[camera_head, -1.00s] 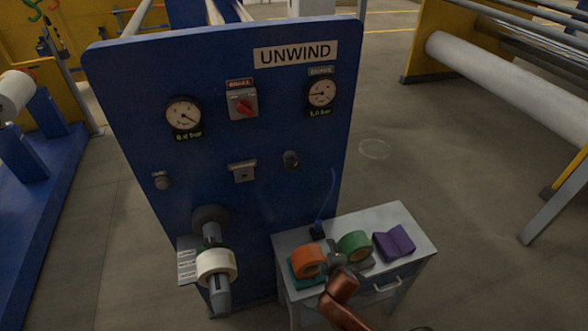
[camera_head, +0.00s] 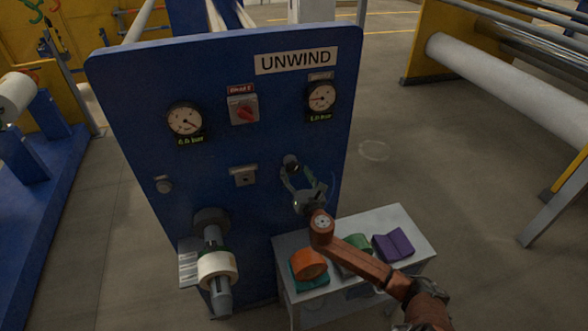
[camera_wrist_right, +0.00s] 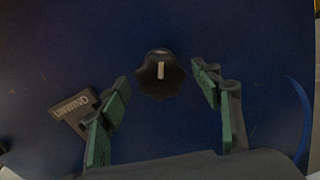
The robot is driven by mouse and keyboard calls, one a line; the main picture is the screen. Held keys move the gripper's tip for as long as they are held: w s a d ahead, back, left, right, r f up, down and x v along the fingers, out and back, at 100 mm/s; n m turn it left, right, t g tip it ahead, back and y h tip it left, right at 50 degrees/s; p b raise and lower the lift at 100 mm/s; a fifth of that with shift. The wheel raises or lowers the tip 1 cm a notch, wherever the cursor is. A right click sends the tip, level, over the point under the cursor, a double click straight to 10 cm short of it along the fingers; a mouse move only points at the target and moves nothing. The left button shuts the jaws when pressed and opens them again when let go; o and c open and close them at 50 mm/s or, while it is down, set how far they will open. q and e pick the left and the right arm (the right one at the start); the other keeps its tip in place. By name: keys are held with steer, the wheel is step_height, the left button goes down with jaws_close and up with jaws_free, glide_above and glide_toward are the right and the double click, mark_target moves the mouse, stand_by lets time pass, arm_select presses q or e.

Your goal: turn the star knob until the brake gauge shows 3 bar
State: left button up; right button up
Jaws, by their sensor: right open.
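The star knob (camera_head: 291,160) is dark and lobed, on the blue panel below the right gauge. In the right wrist view the star knob (camera_wrist_right: 160,75) has a pale pointer mark directed roughly upward. My right gripper (camera_head: 299,176) is open in front of and just below the knob. In the wrist view its green-padded fingers (camera_wrist_right: 163,88) stand on either side of the knob, apart from it. The right gauge (camera_head: 321,96) has a small green readout that looks like 1.0 bar; its label is too blurred to read. My left gripper is not in view.
A roll on a shaft (camera_head: 217,266) juts out lower left. A small table (camera_head: 400,222) holds orange, green and purple items. Open floor lies right of the panel.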

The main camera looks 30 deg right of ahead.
steer(key=shift+x, duration=1.1)
steer(key=c, duration=1.2)
steer(key=shift+o, duration=0.2)
steer(key=shift+m, duration=0.3)
steer(key=m+b, duration=0.1)
steer(key=m, duration=0.5)
steer(key=shift+f, duration=0.1)
steer(key=m, duration=0.5)
steer(key=shift+d+m, duration=0.1)
steer(key=shift+m, duration=0.2)
